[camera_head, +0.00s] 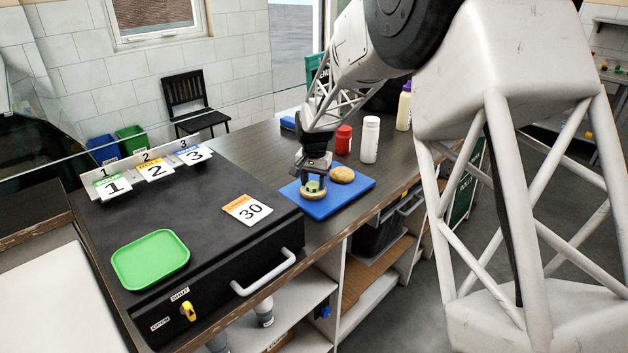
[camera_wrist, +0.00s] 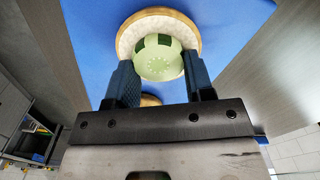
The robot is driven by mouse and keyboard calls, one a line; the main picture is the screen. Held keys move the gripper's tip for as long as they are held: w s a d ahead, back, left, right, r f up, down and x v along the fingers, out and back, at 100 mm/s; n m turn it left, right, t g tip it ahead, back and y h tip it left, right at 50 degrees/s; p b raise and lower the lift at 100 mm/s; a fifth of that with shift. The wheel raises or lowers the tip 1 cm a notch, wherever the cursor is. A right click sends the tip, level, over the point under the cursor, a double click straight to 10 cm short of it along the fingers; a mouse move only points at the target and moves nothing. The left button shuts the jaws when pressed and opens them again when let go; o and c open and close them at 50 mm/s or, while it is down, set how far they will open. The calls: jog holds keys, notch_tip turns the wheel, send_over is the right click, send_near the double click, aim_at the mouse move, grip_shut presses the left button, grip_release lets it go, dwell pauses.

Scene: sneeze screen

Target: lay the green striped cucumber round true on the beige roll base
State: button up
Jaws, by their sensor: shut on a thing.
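The pale green cucumber round with darker green stripes (camera_wrist: 158,58) is between the fingertips of my gripper (camera_wrist: 158,75), which is shut on it. In the head view the cucumber round (camera_head: 313,187) shows under my gripper (camera_head: 314,178). The beige roll base (camera_wrist: 190,28), cream with a tan rim, is right below the round. It also shows in the head view (camera_head: 312,196), lying on the blue board (camera_head: 345,201). The round overlaps the base in the wrist view; I cannot tell whether they touch. The fingers hide part of the base.
A brown roll top (camera_head: 342,174) lies on the board right of my gripper. A black case with a green tray (camera_head: 151,260) and a number 30 card (camera_head: 247,209) is at left.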

jog(key=o, duration=1)
jog(key=shift+r, duration=0.1)
jog(key=shift+r, duration=3.8)
jog(key=shift+s, duration=0.1)
